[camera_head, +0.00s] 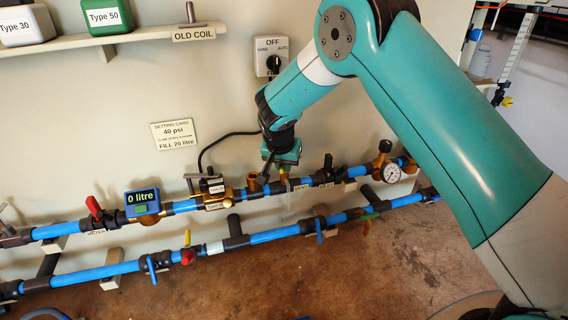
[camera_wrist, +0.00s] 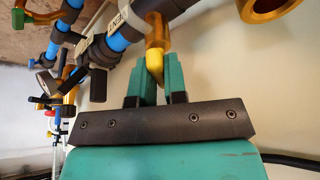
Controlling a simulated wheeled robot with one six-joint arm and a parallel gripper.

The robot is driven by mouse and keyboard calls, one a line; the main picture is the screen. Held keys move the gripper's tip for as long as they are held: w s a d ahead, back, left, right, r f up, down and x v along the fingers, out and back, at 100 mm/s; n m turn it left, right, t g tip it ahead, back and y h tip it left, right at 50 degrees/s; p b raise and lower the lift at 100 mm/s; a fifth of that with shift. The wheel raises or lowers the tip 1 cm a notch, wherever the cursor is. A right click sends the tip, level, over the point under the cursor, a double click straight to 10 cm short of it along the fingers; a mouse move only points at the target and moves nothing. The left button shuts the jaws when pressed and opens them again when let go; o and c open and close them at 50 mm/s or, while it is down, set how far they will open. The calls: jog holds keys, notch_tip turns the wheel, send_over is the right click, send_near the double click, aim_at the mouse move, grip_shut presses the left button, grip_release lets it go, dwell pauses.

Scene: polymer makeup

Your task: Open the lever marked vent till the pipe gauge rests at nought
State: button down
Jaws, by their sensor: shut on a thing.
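My gripper (camera_head: 284,168) is at the upper blue pipe, shut on a small yellow lever (camera_head: 284,181). In the wrist view the green fingers (camera_wrist: 160,84) stand either side of the yellow lever (camera_wrist: 154,55), which points down between them. A label (camera_wrist: 117,27) reading VENT sits on the pipe beside the lever. The round white pipe gauge (camera_head: 391,173) is on the right of the upper pipe in the head view. Its needle is too small to read. The fingertips are partly hidden by my wrist in the head view.
A blue meter (camera_head: 142,202) reads 0 litre. Red handles (camera_head: 93,207) and blue handles (camera_head: 151,269) stand out from the two pipes. A setting card (camera_head: 174,134) reads 40 psi, fill 20 litre. A switch box (camera_head: 271,57) and shelf (camera_head: 100,40) are above.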

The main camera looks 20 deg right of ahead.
jog(key=shift+r+n+p, duration=0.2)
jog(key=shift+n+p, duration=0.1)
jog(key=shift+p, duration=0.25)
jog(key=n+p, duration=0.1)
jog(key=p, duration=0.2)
jog(key=shift+d+r+n+y, duration=0.1)
jog(key=shift+n+y, duration=0.3)
jog(key=n+y+p, duration=0.1)
jog(key=n+p, duration=0.1)
jog(key=p, duration=0.1)
jog(key=shift+n+t, duration=0.3)
jog(key=shift+f+n+y+p, duration=0.2)
jog(key=shift+n+y+p, duration=0.1)
jog(key=shift+n+p, duration=0.3)
jog(key=shift+f, duration=0.1)
jog(key=c, duration=1.2)
grip_release()
jog(key=shift+o, duration=0.2)
